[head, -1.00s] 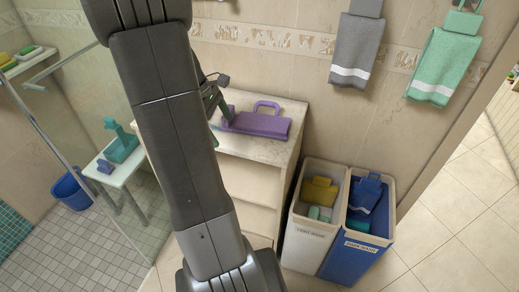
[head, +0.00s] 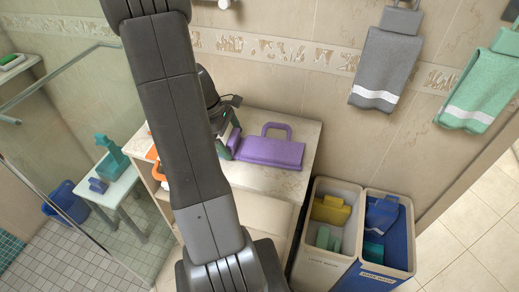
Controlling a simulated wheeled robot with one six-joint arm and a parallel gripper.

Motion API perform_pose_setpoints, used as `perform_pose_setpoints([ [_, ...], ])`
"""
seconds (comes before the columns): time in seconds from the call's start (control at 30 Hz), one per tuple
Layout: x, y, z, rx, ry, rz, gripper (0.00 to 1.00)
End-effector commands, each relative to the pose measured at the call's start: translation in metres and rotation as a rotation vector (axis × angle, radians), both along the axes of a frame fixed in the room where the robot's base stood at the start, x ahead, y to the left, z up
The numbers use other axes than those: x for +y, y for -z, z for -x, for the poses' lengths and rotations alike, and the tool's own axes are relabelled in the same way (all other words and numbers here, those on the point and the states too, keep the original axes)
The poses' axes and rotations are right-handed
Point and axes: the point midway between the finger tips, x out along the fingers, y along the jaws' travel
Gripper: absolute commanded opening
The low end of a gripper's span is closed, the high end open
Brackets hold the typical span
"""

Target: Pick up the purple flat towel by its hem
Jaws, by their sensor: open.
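The purple flat towel (head: 270,152) lies on the counter top, right of my arm, with a purple loop (head: 276,129) standing at its back edge. My gripper (head: 230,148) is open at the towel's left end. It is partly hidden behind my own arm link, and I cannot tell whether a finger touches the cloth. A smaller purple patch (head: 234,134) shows beside the gripper; I cannot tell whether it belongs to the towel.
An orange-handled item (head: 153,153) is partly hidden left of my arm. Two bins, white (head: 318,248) and blue (head: 385,277), stand right of the counter (head: 300,186). Grey (head: 386,65) and green (head: 484,92) towels hang on the wall. A glass panel and stool (head: 122,188) are left.

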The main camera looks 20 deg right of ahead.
Motion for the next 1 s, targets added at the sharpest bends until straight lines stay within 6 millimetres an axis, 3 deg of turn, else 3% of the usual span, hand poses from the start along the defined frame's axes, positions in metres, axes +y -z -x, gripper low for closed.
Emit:
perform_pose_setpoints([
  [0.13,0.0,0.0,0.0,0.0,0.0,0.0,0.98],
  [0.4,0.0,0.0,0.0,0.0,0.0,0.0,0.45],
  [0.73,0.0,-0.008,0.0,-0.002,0.0,0.001,0.45],
  [1.0,0.0,-0.056,-0.001,-0.005,0.0,-0.001,0.45],
])
